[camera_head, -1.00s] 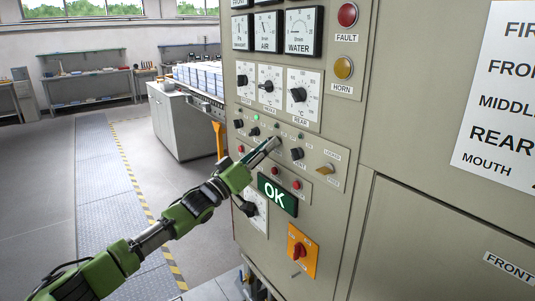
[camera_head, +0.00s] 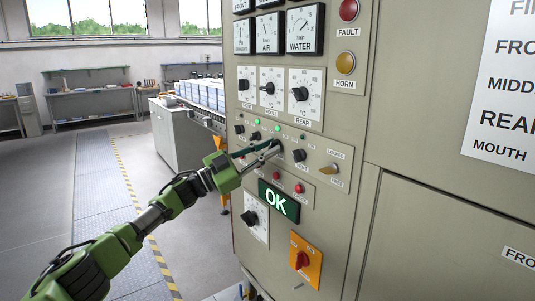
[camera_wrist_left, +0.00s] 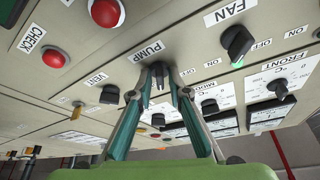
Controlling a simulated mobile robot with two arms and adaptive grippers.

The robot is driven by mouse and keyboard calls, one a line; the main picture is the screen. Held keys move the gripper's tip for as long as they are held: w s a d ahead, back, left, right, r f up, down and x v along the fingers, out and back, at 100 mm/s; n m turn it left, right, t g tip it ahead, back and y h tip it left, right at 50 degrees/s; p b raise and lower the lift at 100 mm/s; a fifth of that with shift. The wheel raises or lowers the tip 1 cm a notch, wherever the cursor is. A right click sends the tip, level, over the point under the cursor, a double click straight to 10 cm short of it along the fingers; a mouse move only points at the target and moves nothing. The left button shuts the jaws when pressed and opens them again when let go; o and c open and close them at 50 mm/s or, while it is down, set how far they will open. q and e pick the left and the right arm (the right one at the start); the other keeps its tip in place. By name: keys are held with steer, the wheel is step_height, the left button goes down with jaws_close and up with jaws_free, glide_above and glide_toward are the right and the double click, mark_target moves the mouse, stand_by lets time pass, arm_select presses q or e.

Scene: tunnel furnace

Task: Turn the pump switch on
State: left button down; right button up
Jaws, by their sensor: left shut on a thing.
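The pump switch (camera_wrist_left: 157,77) is a small dark knob beside the PUMP label (camera_wrist_left: 150,50) in the wrist view. My left gripper (camera_wrist_left: 158,84) has its two green-grey fingers closed on both sides of this knob. In the head view my left gripper (camera_head: 275,147) reaches the panel from the left, its fingertips at the row of black knobs and largely covering the pump switch. A small green lamp (camera_head: 277,128) shows just above it. The knob's exact angle is hard to read between the fingers. My right gripper is not in view.
The fan knob (camera_wrist_left: 237,42) and vent knob (camera_wrist_left: 109,94) flank the pump switch. Red buttons (camera_head: 299,188), a green OK sign (camera_head: 278,201) and an orange-plated red switch (camera_head: 302,260) are below. Open floor (camera_head: 100,180) lies left of the cabinet.

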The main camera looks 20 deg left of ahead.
arm_select(q)
steer(key=shift+m+g, duration=0.3)
steer(key=shift+m, duration=0.6)
steer(key=shift+m+g+b, duration=0.3)
steer(key=c, duration=2.2)
jaws_free()
steer(key=v, duration=1.2)
steer(key=shift+f, duration=0.2)
steer(key=shift+w, duration=0.1)
